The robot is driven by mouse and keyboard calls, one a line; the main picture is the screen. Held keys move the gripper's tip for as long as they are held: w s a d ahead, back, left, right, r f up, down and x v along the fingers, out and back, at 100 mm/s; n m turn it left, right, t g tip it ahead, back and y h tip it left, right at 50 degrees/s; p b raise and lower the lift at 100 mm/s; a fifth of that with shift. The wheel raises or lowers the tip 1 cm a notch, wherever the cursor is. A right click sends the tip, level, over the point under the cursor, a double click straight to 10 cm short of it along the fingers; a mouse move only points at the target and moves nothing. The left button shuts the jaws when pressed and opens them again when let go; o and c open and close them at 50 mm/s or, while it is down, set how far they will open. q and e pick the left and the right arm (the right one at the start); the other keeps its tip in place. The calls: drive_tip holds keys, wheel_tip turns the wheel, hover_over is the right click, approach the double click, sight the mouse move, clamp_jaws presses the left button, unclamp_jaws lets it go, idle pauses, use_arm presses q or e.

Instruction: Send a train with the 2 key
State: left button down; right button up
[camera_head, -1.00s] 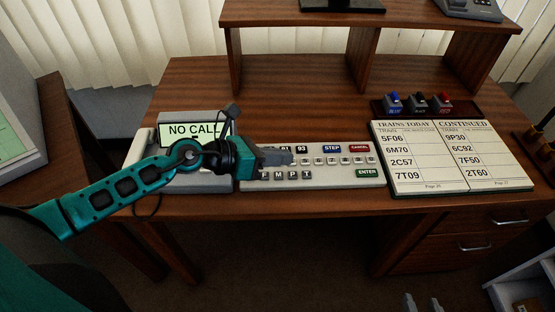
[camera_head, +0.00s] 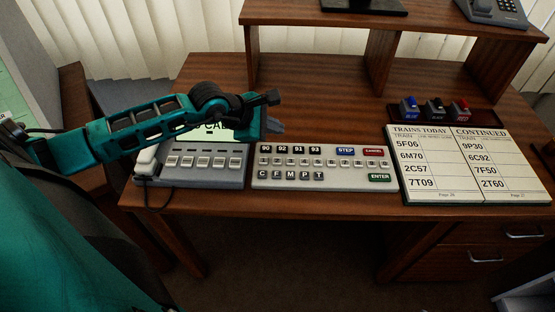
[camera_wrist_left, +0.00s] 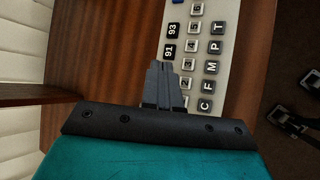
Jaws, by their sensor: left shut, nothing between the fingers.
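The keypad (camera_head: 325,184) is a pale panel on the desk, with dark keys 90 to 93 on top, a row of small number keys, letter keys C, F, M, P, T and coloured STEP, CANCEL and ENTER keys. The 2 key (camera_wrist_left: 186,83) shows partly in the left wrist view, beside the fingers, above the F key. My left gripper (camera_head: 276,127) is shut and empty, raised above the desk just behind the keypad's left end. In the left wrist view, its fingertips (camera_wrist_left: 160,65) overlap the keypad's edge near key 91.
A grey telephone unit (camera_head: 205,178) stands left of the keypad, its screen partly hidden by my left arm. An open train list (camera_head: 470,190) lies to the right, with blue, black and red stamps (camera_head: 434,107) behind it. A shelf (camera_head: 380,22) stands behind.

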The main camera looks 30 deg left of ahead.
sight(274, 163)
use_arm(q)
wheel_tip(274, 163, down, 5)
drive_tip(key=shift+r+b, duration=0.1)
drive_tip(key=shift+b, duration=0.2)
wheel_tip(274, 163, down, 2)
drive_tip(key=shift+f+b, duration=0.15)
drive_tip(key=shift+b, duration=0.9)
drive_tip(key=shift+f+b, duration=0.65)
drive_tip(key=shift+f, duration=0.1)
idle(0.4)
drive_tip(key=shift+f+b, duration=0.35)
drive_tip(key=shift+f, duration=0.1)
drive_tip(key=shift+f+b, duration=0.35)
idle(0.4)
drive_tip(key=shift+r, duration=0.1)
drive_tip(key=shift+r+p, duration=0.65)
drive_tip(key=shift+r, duration=0.05)
